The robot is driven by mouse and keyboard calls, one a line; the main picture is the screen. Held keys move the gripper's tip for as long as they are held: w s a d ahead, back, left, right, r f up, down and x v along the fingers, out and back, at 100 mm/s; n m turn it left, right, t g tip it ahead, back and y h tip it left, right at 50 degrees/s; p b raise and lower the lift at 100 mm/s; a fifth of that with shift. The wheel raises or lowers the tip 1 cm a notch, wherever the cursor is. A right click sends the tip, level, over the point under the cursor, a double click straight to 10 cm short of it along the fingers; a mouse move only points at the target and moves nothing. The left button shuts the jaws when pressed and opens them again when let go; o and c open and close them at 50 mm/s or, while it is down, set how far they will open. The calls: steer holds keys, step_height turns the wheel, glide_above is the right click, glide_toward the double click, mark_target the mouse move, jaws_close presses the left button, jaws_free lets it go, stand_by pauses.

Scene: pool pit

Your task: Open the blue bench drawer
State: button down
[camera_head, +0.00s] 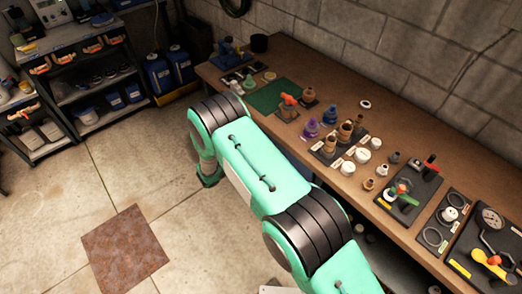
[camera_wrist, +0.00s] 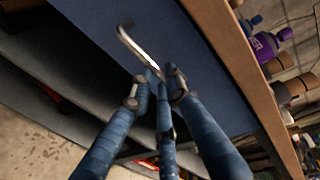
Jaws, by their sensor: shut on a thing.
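The blue drawer (camera_wrist: 190,45) shows its flat front in the wrist view, just under the brown bench top (camera_wrist: 250,62). A metal bar handle (camera_wrist: 135,42) stands out from that front. My gripper (camera_wrist: 157,80), with its blue-wrapped fingers, is shut on the lower end of the handle. The fingers partly hide that end of the handle. I cannot tell whether there is a gap between the drawer front and the bench. In the head view my arm covers most of the bench front, and my gripper is hidden.
Dark shelves (camera_wrist: 50,95) lie beside the drawer in the wrist view. A shelf rack (camera_head: 90,75) stands at left.

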steer(key=f+p+v, duration=0.1)
steer(key=f+v, duration=0.2)
steer(key=v, duration=1.2)
steer(key=s+a+f+p+v, duration=0.1)
steer(key=f+v, duration=0.2)
steer(key=v, duration=1.3)
steer(key=shift+f+p, duration=0.3)
steer(key=shift+p, duration=0.1)
steer(key=shift+s+a, duration=0.15)
steer(key=c, duration=1.7)
jaws_free()
steer(key=shift+o, duration=0.2)
steer(key=v, duration=1.2)
